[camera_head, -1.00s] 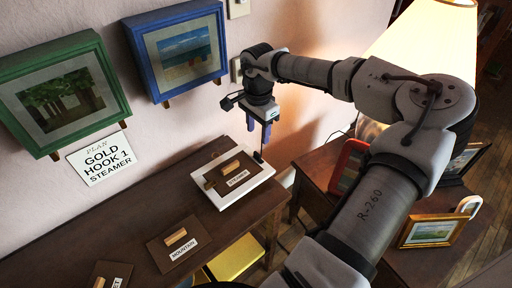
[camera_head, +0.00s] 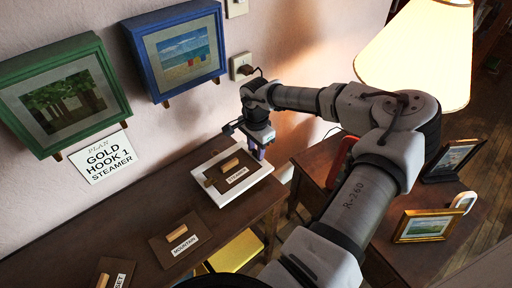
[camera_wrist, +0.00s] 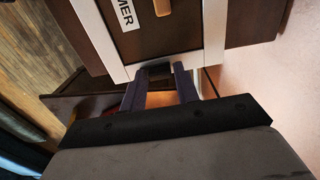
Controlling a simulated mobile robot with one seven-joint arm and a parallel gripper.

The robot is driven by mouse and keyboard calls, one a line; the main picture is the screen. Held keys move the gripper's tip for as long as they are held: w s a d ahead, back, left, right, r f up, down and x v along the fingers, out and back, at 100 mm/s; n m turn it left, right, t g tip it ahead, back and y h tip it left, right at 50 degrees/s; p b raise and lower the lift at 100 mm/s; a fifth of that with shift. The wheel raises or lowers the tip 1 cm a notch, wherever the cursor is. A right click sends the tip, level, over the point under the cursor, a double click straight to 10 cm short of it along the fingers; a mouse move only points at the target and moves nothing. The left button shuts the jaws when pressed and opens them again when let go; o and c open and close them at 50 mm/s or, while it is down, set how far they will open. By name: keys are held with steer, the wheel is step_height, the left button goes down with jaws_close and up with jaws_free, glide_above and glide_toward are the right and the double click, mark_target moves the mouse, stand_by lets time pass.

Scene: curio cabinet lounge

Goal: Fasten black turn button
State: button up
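A white frame (camera_head: 203,192) around a brown back lies on the dark cabinet top, with a wooden block (camera_head: 230,164) and a STEAMER label on it. My gripper (camera_head: 257,153) points down at the frame's right corner, by the wall. In the wrist view the white frame edge (camera_wrist: 193,49) runs just past my two purple fingers (camera_wrist: 160,80), which stand apart. A small dark piece (camera_wrist: 156,71) shows between the fingertips at the frame's edge. It may be the black turn button; I cannot tell its angle or whether the fingers touch it. In the head view my gripper hides that spot.
Green (camera_head: 54,146) and blue (camera_head: 215,70) framed pictures hang on the wall above a PLAN card (camera_head: 103,157). The MOUNTAIN block plate (camera_head: 160,247) lies nearer. A side table with a lamp (camera_head: 418,60) and small frames stands right, past a gap.

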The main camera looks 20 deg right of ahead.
steer(key=c, duration=0.6)
steer(key=m+b, duration=0.3)
steer(key=shift+a+f+m, duration=0.1)
steer(key=shift+f+m, duration=0.1)
steer(key=shift+m, duration=0.1)
steer(key=m+b, duration=0.2)
steer(key=m, duration=0.1)
steer(key=shift+a+m+b, duration=0.1)
steer(key=shift+m+b, duration=0.3)
steer(key=m+b, duration=0.3)
steer(key=m, duration=0.2)
steer(key=shift+w+a+b, duration=0.1)
steer(key=shift+a+b, duration=0.05)
steer(key=shift+b, duration=0.15)
steer(key=m+b, duration=0.2)
steer(key=m, duration=0.3)
steer(key=shift+w+r+b, duration=0.1)
steer(key=shift+r+b, duration=0.05)
steer(key=shift+b, duration=0.2)
steer(key=shift+m, duration=0.4)
